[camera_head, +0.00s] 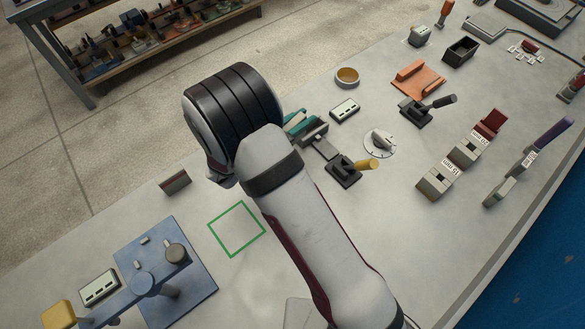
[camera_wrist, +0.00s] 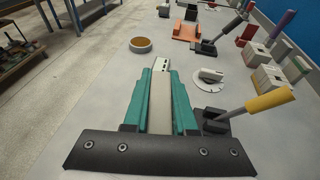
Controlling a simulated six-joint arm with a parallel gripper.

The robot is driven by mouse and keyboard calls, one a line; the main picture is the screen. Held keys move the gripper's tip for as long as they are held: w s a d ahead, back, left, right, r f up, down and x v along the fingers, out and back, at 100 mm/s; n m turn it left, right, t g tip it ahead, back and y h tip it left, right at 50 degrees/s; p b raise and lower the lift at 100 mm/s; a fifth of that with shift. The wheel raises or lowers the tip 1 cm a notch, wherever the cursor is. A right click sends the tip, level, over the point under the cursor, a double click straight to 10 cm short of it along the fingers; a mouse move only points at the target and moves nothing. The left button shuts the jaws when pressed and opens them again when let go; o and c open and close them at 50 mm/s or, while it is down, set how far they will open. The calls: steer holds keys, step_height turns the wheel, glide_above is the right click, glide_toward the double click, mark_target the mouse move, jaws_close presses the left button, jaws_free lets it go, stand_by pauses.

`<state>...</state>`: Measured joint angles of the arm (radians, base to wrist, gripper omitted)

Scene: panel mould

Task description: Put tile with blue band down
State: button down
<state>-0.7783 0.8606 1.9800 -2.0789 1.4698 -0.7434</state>
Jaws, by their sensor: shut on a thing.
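My gripper (camera_wrist: 161,78) has two teal fingers closed on a pale, narrow slab (camera_wrist: 160,108), seen between them in the wrist view. I take the slab to be the tile, but no blue band shows on it. In the head view my gripper (camera_head: 304,123) is mostly hidden behind my arm, with teal parts showing past the dark joint. A green square outline (camera_head: 237,229) is marked on the bench, left of my forearm in the head view. It looks empty.
A yellow-handled clamp (camera_head: 345,170) stands close to my gripper, also in the wrist view (camera_wrist: 215,120). A small display box (camera_head: 345,110), a ring-shaped dish (camera_head: 347,76) and a dial (camera_head: 380,142) are nearby. A blue plate (camera_head: 190,255) bears a fixture, lower left.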

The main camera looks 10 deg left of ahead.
steer(key=s+a+n+t+y, duration=0.1)
steer(key=s+n+y, duration=0.15)
steer(key=s, duration=0.65)
step_height(320, 180, down, 8)
steer(key=shift+a+f, duration=0.15)
steer(key=shift+f, duration=0.1)
steer(key=shift+f, duration=0.15)
steer(key=c, duration=0.7)
jaws_free()
